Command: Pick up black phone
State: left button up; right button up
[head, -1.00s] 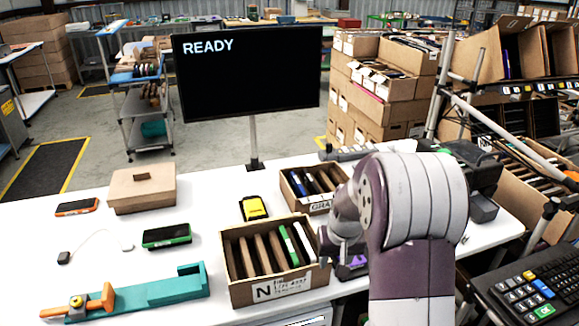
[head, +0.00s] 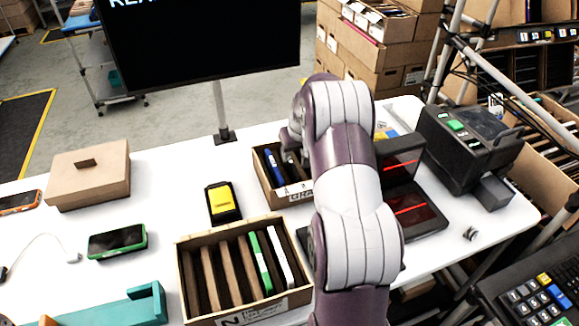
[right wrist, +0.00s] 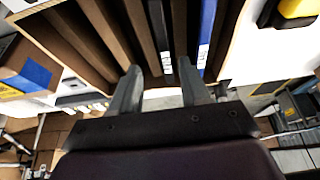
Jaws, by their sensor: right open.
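The back carton (head: 297,194) stands tilted on the white table and holds thin upright items between dividers. A blue phone (head: 273,164) with a white label stands in it, left of my right gripper (head: 296,158) in the head view. In the right wrist view, a black phone (right wrist: 159,28) with a white label stands in the slot beside the blue phone (right wrist: 208,28). My right gripper (right wrist: 160,86) is open, its fingertips low at the carton slots, roughly either side of the black phone's lower end. I cannot tell whether they touch it. My left gripper is out of view.
The front carton (head: 250,307) holds dividers with a green and a white item. A yellow-and-black device (head: 222,201), a green-edged phone (head: 118,241) and a closed cardboard box (head: 90,180) lie to the left. Dark devices with red lines (head: 412,212) stand right of my arm.

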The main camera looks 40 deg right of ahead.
aim_at(291, 160)
jog(key=f, duration=0.1)
jog(key=w+f, duration=0.1)
jog(key=f, duration=0.1)
jog(key=shift+w+a+f+p, duration=0.15)
jog(key=shift+a+f+p, duration=0.1)
jog(key=shift+f+p, duration=0.15)
jog(key=shift+w+d+f, duration=0.1)
jog(key=shift+w+f, duration=0.05)
jog(key=shift+f, duration=0.15)
jog(key=shift+r, duration=0.1)
grip_shut()
